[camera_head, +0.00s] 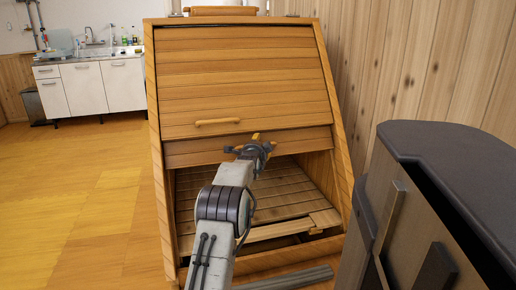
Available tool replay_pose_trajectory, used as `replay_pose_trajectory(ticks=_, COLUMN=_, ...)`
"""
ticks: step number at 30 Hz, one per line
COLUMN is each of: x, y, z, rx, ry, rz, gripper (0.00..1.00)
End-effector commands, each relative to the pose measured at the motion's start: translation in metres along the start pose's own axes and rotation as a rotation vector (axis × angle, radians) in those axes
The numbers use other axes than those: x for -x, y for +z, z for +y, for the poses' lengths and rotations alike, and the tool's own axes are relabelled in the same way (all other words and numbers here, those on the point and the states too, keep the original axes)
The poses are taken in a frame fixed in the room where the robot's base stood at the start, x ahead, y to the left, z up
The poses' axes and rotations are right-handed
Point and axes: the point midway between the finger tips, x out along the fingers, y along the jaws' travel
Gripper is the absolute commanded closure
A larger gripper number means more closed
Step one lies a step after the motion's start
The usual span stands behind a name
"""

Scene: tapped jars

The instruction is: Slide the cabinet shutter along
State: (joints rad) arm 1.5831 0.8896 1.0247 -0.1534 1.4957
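The wooden cabinet (156,130) stands in the middle of the camera_head view, with a sloping front. Its slatted wooden shutter (240,75) covers the upper part of the front and has a horizontal wooden handle (217,122) near its lower left. Below the shutter the front is open and shows a slatted interior. My gripper (255,139) is in front of the band at the shutter's lower edge, to the right of and below the handle. Its yellow-tipped fingers appear apart, with nothing visible between them. I cannot tell whether it touches the wood.
A dark-topped cabinet or bin (450,155) stands close at the right. A grey bar (290,278) lies at the cabinet's foot. White kitchen units (95,87) with a sink stand at the back left. The wooden floor (75,200) at the left is clear.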

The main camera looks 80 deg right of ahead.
Motion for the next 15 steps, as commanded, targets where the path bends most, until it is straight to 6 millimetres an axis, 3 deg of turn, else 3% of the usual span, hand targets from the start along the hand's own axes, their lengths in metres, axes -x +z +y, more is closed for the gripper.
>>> replay_pose_trajectory(ticks=3, x=0.0, y=0.0, z=0.0001, rx=0.0, ry=0.0, rz=0.0, gripper=0.5)
replay_pose_trajectory(ticks=15, x=0.0001, y=0.0, z=0.0, rx=0.0, ry=0.0, rz=0.0, gripper=0.86)
